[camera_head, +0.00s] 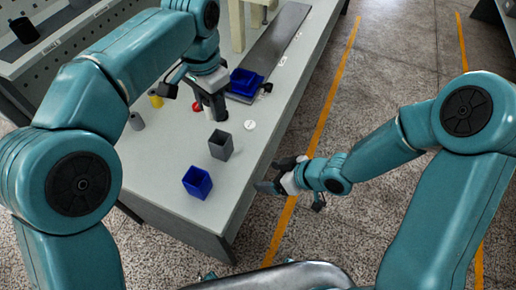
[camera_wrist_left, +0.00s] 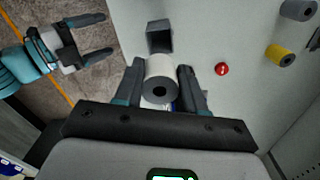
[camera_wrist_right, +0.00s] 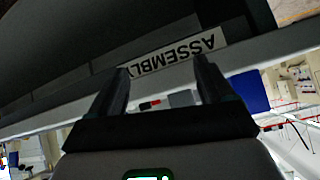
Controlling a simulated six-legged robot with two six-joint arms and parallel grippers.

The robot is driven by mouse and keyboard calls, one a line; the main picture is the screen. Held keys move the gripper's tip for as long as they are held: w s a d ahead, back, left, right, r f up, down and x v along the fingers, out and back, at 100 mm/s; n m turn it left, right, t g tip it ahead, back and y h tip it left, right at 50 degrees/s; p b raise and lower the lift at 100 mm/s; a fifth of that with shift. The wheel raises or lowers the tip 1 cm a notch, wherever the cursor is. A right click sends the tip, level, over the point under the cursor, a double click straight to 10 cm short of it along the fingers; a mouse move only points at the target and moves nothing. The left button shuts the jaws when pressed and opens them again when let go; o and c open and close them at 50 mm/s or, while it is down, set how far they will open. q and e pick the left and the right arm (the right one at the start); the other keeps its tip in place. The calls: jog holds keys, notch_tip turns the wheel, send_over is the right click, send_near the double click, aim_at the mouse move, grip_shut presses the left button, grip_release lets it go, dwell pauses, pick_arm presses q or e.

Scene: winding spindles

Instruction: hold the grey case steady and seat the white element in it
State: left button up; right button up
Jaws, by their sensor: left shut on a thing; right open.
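The grey case (camera_head: 220,145) stands on the table with its open top up. It also shows in the left wrist view (camera_wrist_left: 160,40), just beyond my left fingertips. My left gripper (camera_head: 212,112) is shut on the white element (camera_wrist_left: 161,78), a white cylinder with a dark centre hole, and is apart from the case. The element is hidden in the head view. My right gripper (camera_head: 268,176) is open and empty beside the table edge, apart from the case. It also shows open in the left wrist view (camera_wrist_left: 102,40).
A blue open box (camera_head: 197,183) stands near the front table corner. A red button (camera_head: 196,107), a yellow cylinder (camera_head: 156,99) and a grey cylinder (camera_head: 136,121) are left of my left gripper. A white disc (camera_head: 250,125) and a blue bin (camera_head: 246,82) lie to the right.

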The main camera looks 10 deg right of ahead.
aim_at(229, 148)
jog(key=w+a+r+n+t+y, duration=0.2)
jog(key=w+a+r+n+y, duration=0.15)
jog(key=r, duration=0.45)
jog(key=shift+m+y, duration=0.25)
jog(key=shift+y, duration=0.1)
jog(key=x, duration=1.1)
jog(key=shift+f, duration=0.3)
jog(key=c, duration=1)
